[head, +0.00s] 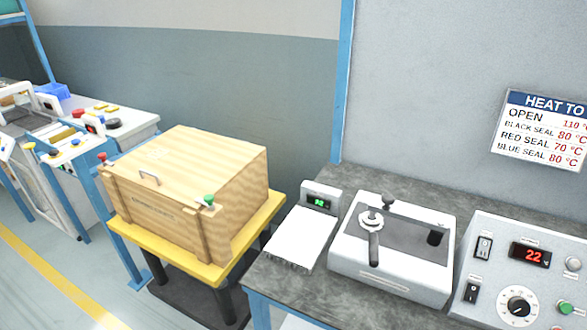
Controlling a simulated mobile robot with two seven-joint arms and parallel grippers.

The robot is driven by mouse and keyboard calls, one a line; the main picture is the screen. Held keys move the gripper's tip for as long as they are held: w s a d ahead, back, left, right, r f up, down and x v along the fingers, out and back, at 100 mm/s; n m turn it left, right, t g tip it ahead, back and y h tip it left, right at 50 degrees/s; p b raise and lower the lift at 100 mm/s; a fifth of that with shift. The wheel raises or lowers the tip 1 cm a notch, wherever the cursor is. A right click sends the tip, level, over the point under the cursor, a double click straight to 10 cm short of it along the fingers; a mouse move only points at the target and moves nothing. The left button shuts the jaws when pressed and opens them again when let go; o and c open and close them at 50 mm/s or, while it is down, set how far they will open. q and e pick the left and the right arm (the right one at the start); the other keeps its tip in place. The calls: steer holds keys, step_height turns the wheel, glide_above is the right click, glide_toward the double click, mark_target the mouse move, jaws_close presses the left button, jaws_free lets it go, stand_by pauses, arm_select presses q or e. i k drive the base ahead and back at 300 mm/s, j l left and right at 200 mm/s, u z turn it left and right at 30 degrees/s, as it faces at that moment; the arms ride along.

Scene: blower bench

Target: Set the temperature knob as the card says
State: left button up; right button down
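The temperature knob (519,306) is a black dial on a round white scale, low on the grey control box at the right edge. The red display (529,255) above it reads 22. The card (543,138) hangs on the wall at the upper right. It is headed "HEAT TO" and lists OPEN 110, BLACK SEAL 80, RED SEAL 70 and BLUE SEAL 80 °C; its right edge is cut off. Where the knob's pointer stands is too small to read surely. Neither of my grippers is in view.
A white device with an upright lever (373,243) stands left of the control box. A small scale (303,238) with a green display is beside it. A wooden crate (185,185) rests on a yellow-topped stand. Black switches (472,292) sit left of the knob.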

mark_target(517, 306)
steer(key=z, duration=1.7)
